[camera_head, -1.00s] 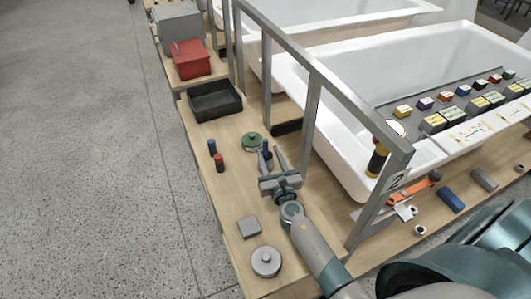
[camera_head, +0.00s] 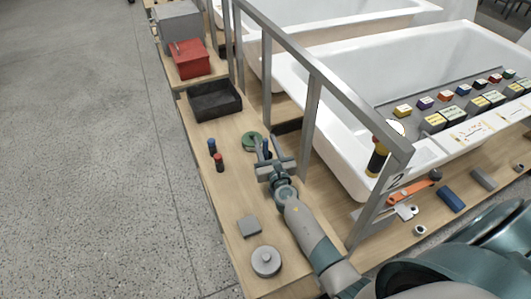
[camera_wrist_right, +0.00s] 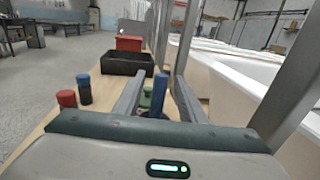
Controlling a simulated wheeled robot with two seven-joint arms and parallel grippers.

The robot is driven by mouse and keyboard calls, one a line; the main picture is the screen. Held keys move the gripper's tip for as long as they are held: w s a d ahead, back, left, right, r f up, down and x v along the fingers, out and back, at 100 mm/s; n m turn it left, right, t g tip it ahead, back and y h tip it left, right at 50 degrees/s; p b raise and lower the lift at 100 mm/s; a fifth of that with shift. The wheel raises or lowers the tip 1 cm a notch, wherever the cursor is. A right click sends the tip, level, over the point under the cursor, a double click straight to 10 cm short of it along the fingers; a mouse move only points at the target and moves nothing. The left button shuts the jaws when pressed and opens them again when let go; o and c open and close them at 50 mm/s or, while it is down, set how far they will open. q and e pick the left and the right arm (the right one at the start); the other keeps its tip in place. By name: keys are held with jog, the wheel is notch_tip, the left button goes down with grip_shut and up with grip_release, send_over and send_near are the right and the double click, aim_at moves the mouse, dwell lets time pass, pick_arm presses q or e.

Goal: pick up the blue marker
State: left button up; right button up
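A dark blue upright marker (camera_head: 265,148) stands on the wooden bench top; in the right wrist view the blue marker (camera_wrist_right: 160,88) appears between my two fingers. My right gripper (camera_head: 268,147) is open, with a finger on each side of it and gaps visible in the wrist view (camera_wrist_right: 158,98). Another blue-topped, dark-bodied cylinder (camera_head: 212,147) stands to the left, beside a red-topped one (camera_head: 219,162); both are clear of the gripper. My left gripper is not in view.
A green round lid-like object (camera_head: 251,141) sits just beyond the fingers. A black tray (camera_head: 217,112) and red box (camera_head: 188,68) lie farther back. A metal rail (camera_head: 311,112) stands close on the right. A grey block (camera_head: 249,227) and round grey object (camera_head: 265,262) lie nearer.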

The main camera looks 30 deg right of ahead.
dwell(0.3)
grip_shut()
jog(key=shift+r, duration=0.15)
notch_tip(320, 180, up, 9)
jog(key=p, duration=0.8)
jog(key=shift+r, duration=0.35)
jog(key=shift+s+r, duration=0.1)
